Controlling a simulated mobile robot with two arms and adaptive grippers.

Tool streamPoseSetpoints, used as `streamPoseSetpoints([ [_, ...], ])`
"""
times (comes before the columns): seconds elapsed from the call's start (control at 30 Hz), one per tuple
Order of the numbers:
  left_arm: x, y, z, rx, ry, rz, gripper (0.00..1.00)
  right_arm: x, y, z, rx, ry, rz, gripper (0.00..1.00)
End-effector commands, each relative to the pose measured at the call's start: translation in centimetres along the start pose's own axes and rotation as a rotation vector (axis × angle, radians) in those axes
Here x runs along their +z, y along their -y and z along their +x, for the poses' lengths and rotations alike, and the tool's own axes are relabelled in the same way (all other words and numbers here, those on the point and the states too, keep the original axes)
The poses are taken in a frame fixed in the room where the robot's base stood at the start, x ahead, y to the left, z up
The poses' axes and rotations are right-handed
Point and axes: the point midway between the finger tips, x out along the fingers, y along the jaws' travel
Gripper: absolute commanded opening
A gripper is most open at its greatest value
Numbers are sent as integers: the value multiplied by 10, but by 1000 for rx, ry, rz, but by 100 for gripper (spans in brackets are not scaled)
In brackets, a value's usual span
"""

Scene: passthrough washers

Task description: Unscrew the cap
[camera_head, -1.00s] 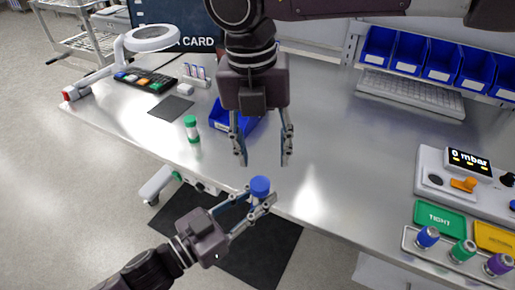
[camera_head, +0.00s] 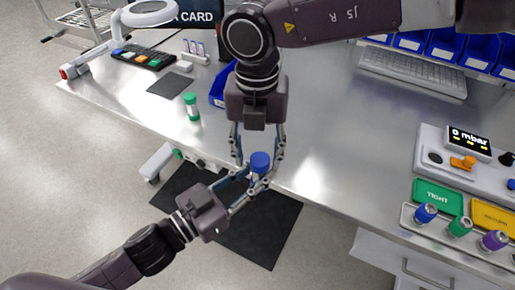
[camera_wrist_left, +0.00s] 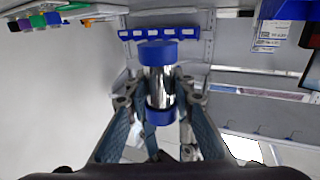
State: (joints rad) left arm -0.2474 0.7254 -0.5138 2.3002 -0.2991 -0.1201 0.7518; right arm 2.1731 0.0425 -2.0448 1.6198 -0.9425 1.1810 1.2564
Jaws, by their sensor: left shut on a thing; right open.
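My left gripper (camera_head: 248,189) is shut on a small vial with a blue cap (camera_head: 260,161), held just off the front edge of the bench. In the left wrist view the vial (camera_wrist_left: 159,88) stands upright between my left fingers. It has a shiny, clear-looking body, the blue cap (camera_wrist_left: 158,53) on one end and a blue part on the other. My right gripper (camera_head: 258,158) is open and points down from above. Its fingers appear on both sides of the cap; whether they touch it cannot be told.
A green-capped vial (camera_head: 191,106) stands on the bench (camera_head: 330,135) to the left. A blue bin (camera_head: 217,92) is partly hidden behind my right gripper. A rack (camera_head: 455,235) of capped vials, a green TIGHT plate (camera_head: 438,197) and a pressure device (camera_head: 460,150) are at right.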

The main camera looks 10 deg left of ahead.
Motion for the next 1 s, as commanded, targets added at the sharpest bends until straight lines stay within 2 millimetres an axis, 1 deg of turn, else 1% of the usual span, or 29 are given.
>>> streamPoseSetpoints([
  [0.07, 0, 0, 0, 0, -1, 0, 0, 0, 0, 0, 0, 0, 0, 44],
  [0.47, -1, -1, 0, 2, -2, 0, 0, -1, -2, -1, 5, -1, -1, 1],
  [0.6, -1, -2, 0, 4, -3, -1, 0, -2, -3, -1, 10, -3, -39, 1],
  [0.67, -1, -2, 0, 4, -4, -1, 0, -2, -4, 0, 11, -5, -107, 1],
  [0.77, -1, -2, 0, 5, -4, -1, 0, -4, -4, 0, 15, -6, -295, 1],
  [1.0, -2, -2, 0, 5, -5, -2, 0, -6, -4, 0, 19, -1, -833, 1],
])
